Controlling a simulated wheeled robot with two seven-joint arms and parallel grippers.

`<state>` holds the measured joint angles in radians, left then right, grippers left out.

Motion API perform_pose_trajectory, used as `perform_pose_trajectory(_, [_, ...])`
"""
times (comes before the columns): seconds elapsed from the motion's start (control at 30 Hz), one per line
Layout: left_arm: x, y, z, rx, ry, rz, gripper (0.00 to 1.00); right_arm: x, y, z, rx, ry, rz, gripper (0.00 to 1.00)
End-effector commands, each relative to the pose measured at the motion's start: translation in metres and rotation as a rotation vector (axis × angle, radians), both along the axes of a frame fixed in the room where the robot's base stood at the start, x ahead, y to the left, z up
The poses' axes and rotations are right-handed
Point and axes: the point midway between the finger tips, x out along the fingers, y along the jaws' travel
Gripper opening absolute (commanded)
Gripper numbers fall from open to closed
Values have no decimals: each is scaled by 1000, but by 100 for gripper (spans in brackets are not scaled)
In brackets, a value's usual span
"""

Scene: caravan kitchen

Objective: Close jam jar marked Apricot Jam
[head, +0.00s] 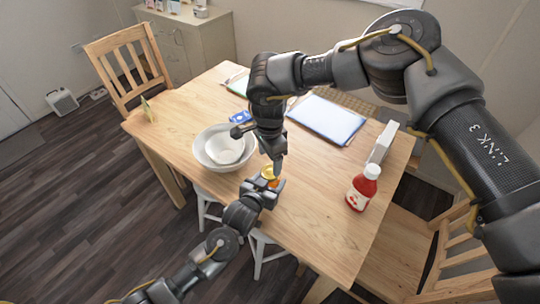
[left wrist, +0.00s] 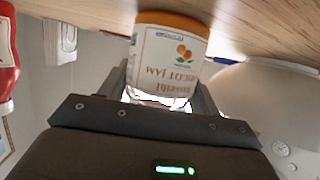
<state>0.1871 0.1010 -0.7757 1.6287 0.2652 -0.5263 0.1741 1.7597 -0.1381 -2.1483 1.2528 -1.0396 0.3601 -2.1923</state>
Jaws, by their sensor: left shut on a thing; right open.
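The jam jar (head: 273,183) stands near the table's front edge, small and partly covered by my grippers, with a yellow-orange top. In the left wrist view the jar (left wrist: 172,58) appears upside down, with an orange band and a white label reading "...COT JAM" with an orange fruit picture. My left gripper (head: 268,186) is shut on the jar from the front; its fingers (left wrist: 160,92) flank the jar in the wrist view. My right gripper (head: 276,168) is open, pointing down just over the jar top. Whether a lid is on the jar or between the right fingers is unclear.
White nested bowls (head: 215,150) stand left of the jar on the wooden table (head: 315,215). A red bottle (head: 362,188) and a white box (head: 382,142) are to the right. A clipboard (head: 328,119) and a blue item (head: 240,117) lie behind. The front right table is clear.

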Motion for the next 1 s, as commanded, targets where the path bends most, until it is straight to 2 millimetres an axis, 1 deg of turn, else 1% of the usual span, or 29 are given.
perform_pose_trajectory(0.03, [0,0,0,0,0,0,0,2,0,7,-2,-7,73,72])
perform_pose_trajectory(0.2, [0,0,0,0,0,0,0,1,-1,22,-3,-6,333,72])
perform_pose_trajectory(0.3, [0,0,0,0,0,0,0,1,-1,27,-3,-3,426,72])
perform_pose_trajectory(0.4, [0,0,0,0,0,0,0,0,-2,29,-4,-2,460,72])
perform_pose_trajectory(0.63, [0,0,0,0,-1,0,0,0,-1,29,-3,-1,460,72])
perform_pose_trajectory(0.73, [0,0,0,0,-1,0,0,0,-1,26,-3,-1,459,72])
perform_pose_trajectory(0.83, [0,0,0,0,-1,0,0,0,-1,18,-3,1,459,72])
perform_pose_trajectory(1.0, [0,0,0,0,-1,0,0,-1,-1,-7,-2,2,458,72])
